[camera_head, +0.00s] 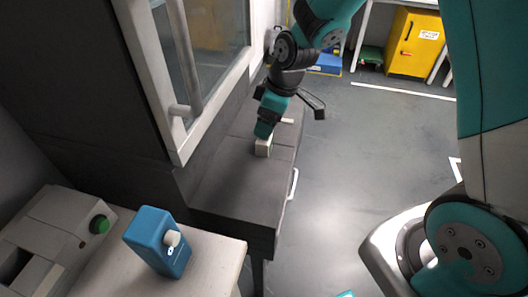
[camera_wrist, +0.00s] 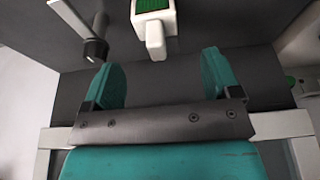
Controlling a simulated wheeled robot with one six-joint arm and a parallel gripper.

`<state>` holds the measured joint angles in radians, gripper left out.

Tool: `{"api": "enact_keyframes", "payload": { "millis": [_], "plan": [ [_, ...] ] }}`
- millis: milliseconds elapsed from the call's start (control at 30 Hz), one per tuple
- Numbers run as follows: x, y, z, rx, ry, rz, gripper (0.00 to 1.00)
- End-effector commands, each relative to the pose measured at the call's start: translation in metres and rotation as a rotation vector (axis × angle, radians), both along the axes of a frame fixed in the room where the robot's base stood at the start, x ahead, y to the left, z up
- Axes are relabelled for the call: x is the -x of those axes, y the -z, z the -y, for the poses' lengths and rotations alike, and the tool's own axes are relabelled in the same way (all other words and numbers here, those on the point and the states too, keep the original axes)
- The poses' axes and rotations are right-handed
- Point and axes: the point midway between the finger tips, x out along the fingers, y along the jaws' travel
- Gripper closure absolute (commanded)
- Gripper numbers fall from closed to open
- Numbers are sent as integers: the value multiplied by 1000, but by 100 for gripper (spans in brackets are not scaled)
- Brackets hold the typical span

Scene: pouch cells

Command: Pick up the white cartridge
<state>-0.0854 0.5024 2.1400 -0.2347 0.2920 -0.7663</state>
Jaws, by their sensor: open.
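The white cartridge (camera_head: 263,148) sits on the dark bench top, just under my gripper (camera_head: 265,130). In the wrist view the white cartridge (camera_wrist: 155,38) shows at the top centre, with a green ribbed panel and a narrow white tab pointing down toward the gap between my fingers. My gripper (camera_wrist: 161,82) is open, its two teal fingers set wide apart with nothing between them. The cartridge lies ahead of the fingertips in that view. The head view does not show clearly whether the fingers touch it.
A dark cabinet with a glass front and pale handle (camera_head: 187,65) rises left of the dark bench (camera_head: 228,190). Open floor lies to the right.

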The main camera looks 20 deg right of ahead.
Motion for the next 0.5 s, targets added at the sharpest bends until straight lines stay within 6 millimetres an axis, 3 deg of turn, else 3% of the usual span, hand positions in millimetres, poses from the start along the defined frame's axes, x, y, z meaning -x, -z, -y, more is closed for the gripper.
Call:
{"api": "enact_keyframes", "payload": {
  "millis": [167,500],
  "plan": [
    [-2,12,-2,0,1,-2,17],
    [-10,55,-10,-1,-1,-2,17]
  ]
}}
